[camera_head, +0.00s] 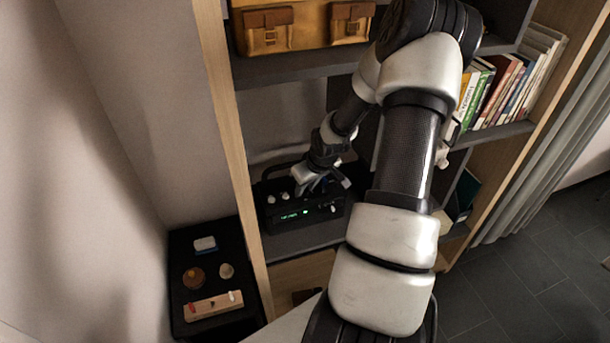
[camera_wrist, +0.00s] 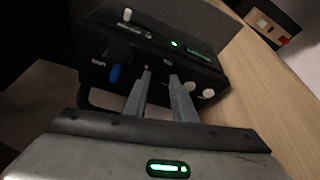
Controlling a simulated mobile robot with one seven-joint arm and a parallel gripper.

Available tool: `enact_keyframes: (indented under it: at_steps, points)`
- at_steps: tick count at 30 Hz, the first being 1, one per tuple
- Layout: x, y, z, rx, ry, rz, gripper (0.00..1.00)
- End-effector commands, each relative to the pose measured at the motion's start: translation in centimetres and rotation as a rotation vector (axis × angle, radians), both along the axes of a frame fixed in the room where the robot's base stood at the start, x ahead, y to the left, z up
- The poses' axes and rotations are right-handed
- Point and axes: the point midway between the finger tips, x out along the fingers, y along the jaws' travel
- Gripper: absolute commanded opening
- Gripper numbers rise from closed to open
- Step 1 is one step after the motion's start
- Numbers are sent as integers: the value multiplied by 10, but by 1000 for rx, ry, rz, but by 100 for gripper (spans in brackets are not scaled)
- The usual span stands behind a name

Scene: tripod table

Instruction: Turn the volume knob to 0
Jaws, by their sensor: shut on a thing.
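A black radio-like device (camera_head: 300,214) with a lit green display stands on a shelf; it also shows in the wrist view (camera_wrist: 205,62). It has two round pale knobs (camera_wrist: 199,90), a blue knob (camera_wrist: 115,73) and a white slider-like control (camera_wrist: 127,15). My gripper (camera_head: 322,185) is over the device's top. In the wrist view its two fingers (camera_wrist: 160,77) stand slightly apart and reach the device between the blue knob and the pale knobs. They are shut on a small knob there, mostly hidden. I cannot read any label or volume value.
The device sits inside a shelf, with a wooden side panel (camera_head: 228,140) on the left and a shelf board above. Books (camera_head: 500,88) stand to the right and a brown bag (camera_head: 300,27) lies above. A black stand (camera_head: 180,255) with small objects is at lower left.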

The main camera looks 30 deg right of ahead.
Motion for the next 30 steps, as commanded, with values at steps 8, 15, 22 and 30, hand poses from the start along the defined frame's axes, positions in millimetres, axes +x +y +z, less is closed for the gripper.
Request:
enact_keyframes:
  at_steps: [8,15,22,30]
  points:
    - [0,-1,2,1,0,107,2]
    - [0,-1,0,0,0,136,2]
    - [0,-1,0,-1,1,137,2]
    - [0,-1,0,0,1,136,43]
